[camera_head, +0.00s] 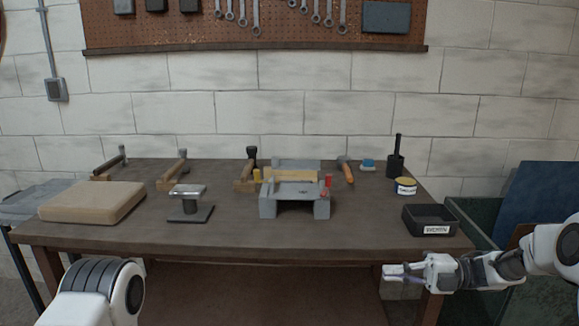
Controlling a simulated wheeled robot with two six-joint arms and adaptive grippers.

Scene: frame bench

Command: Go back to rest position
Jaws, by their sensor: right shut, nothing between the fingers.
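My right gripper (393,272) is at the lower right, in front of the bench's front edge and below its top. Its fingers point left and are shut with nothing between them. My right arm comes in from the right edge. Of my left arm only a white and dark grey link shows at the lower left; the left gripper is out of view. The wooden bench (240,235) stands ahead, apart from the right gripper.
A green bin (488,215) stands to the right. The bench's front strip is clear.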

